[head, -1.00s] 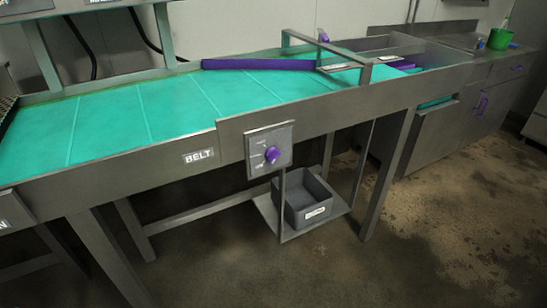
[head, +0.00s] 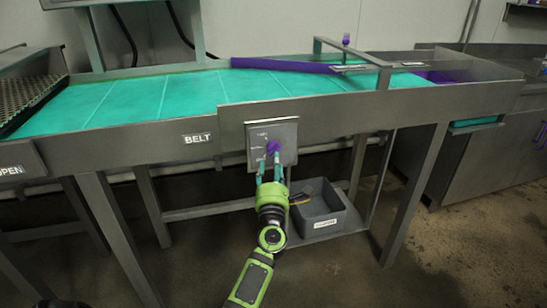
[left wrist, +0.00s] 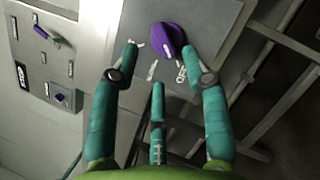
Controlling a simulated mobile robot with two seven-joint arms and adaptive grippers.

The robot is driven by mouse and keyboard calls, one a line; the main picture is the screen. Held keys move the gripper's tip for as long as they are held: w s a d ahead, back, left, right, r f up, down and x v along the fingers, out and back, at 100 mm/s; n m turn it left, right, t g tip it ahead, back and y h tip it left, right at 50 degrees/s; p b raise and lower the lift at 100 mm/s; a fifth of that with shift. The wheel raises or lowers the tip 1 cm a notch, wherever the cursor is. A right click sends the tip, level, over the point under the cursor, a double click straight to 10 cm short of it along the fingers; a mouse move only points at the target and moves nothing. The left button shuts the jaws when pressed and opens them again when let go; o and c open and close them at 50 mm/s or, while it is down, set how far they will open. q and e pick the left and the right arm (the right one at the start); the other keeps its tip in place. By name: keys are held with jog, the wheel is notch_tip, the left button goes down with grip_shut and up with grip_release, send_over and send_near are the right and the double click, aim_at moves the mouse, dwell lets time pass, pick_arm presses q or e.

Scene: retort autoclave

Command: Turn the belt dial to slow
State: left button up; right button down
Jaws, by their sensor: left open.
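The belt dial is a purple knob (head: 273,147) on a grey square plate (head: 287,133), below the green belt and right of the BELT label (head: 197,138). In the left wrist view the knob (left wrist: 168,38) has a white pointer line and printed labels around it. One label reads OFF; the others are too small or hidden to read. My left gripper (head: 268,163) is open just in front of the dial. In the wrist view its teal fingertips (left wrist: 161,50) stand on either side of the knob; I cannot tell whether they touch it. My right gripper is not in view.
A grey bin (head: 318,210) sits on a low shelf under the belt, close to my left gripper. The table legs (head: 415,195) stand to the right. The floor is clear at the right front.

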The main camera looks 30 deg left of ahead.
aim_at(275, 149)
pick_arm(q)
jog(key=shift+x, duration=2.15)
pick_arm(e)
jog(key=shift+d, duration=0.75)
pick_arm(q)
jog(key=shift+d+f, duration=0.1)
grip_shut()
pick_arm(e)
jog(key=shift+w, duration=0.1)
